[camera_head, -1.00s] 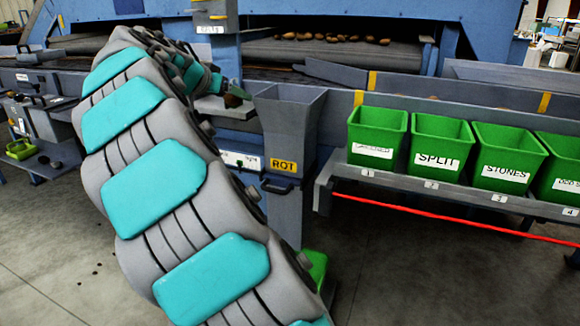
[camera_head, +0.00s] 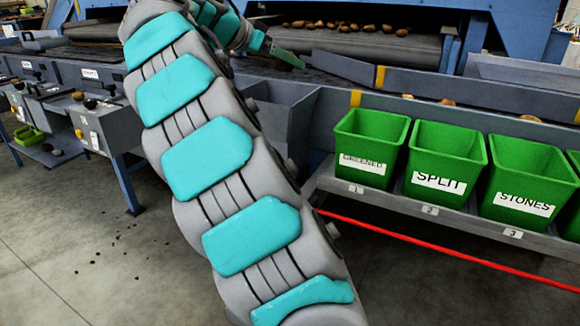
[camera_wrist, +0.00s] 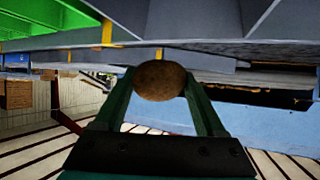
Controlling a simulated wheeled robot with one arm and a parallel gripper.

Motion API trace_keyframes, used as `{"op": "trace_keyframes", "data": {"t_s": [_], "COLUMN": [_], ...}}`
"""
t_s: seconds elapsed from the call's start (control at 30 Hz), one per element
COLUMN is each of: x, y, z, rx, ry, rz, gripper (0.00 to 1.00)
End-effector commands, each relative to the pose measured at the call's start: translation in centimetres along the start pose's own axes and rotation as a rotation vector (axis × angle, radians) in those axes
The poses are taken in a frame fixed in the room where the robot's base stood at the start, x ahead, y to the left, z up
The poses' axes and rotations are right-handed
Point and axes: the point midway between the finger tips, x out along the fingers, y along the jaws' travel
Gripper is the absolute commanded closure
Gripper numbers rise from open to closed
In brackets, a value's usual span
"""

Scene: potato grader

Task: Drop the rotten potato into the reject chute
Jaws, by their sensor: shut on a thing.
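My gripper (camera_wrist: 160,85) is shut on a brown potato (camera_wrist: 160,81), held between the fingertips in the wrist view. In the head view my gripper (camera_head: 288,57) reaches out over the grader, beyond the grey reject chute (camera_head: 300,112), and the potato cannot be made out there. The chute's open top shows just right of my arm. Its front and its label are hidden behind the arm.
Green bins (camera_head: 370,145) marked with labels such as SPLIT and STONES stand on a shelf right of the chute. Several potatoes (camera_head: 340,26) lie on the belt at the back. A red line (camera_head: 430,245) runs below the shelf.

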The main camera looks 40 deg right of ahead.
Motion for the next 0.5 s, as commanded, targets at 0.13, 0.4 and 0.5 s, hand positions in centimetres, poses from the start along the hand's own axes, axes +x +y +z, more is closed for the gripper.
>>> {"op": "trace_keyframes", "data": {"t_s": [0.13,0.4,0.5], "x": [0.2,1.6,2.1], "y": [0.0,0.1,0.1], "z": [0.5,2.9,3.9], "rx": [0.0,0.0,0.001], "ry": [0.001,0.001,0.001], "rz": [0.0,-0.001,0.0], "gripper": [0.86,0.86,0.86]}}
